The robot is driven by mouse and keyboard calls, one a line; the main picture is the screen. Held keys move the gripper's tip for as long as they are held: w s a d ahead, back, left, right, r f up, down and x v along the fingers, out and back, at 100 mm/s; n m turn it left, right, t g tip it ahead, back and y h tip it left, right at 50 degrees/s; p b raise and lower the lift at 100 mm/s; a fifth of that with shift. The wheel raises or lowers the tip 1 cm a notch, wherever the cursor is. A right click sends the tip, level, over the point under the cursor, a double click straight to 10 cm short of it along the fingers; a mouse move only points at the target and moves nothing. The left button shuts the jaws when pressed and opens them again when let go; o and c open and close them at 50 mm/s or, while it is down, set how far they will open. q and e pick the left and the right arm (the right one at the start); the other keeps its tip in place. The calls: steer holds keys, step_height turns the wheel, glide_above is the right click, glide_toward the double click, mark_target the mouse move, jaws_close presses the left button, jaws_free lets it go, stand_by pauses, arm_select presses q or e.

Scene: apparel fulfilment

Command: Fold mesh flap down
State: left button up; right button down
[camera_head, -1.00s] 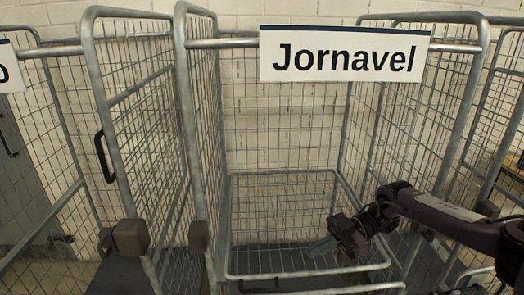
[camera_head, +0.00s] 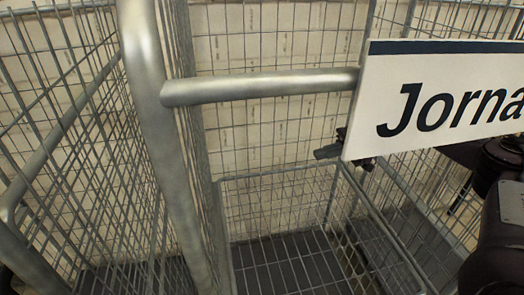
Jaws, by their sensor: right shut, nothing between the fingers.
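The mesh flap (camera_head: 270,205) is a grey wire panel in a tube frame inside the cage under the "Jornavel" sign. Its upper edge lies toward the back wall, and its right tube runs down toward the lower right. It looks tilted; its lower edge is out of view. My right gripper (camera_head: 330,151) is shut and empty, near the flap's upper right corner. The sign hides most of this gripper, and I cannot tell whether it touches the tube. My left gripper is not in view.
The white sign (camera_head: 440,100) hangs on a horizontal bar (camera_head: 260,86) in front of my right arm. A thick upright post (camera_head: 150,110) and mesh side panels stand to the left. A dark floor (camera_head: 290,262) shows through the wires. A pale brick wall is behind.

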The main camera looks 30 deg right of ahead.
steer(key=f+b+x, duration=0.2)
steer(key=b+x, duration=0.6)
steer(key=x, duration=0.4)
steer(key=shift+b, duration=0.3)
stand_by(0.4)
steer(key=shift+s+a, duration=0.15)
steer(key=shift+f, duration=0.15)
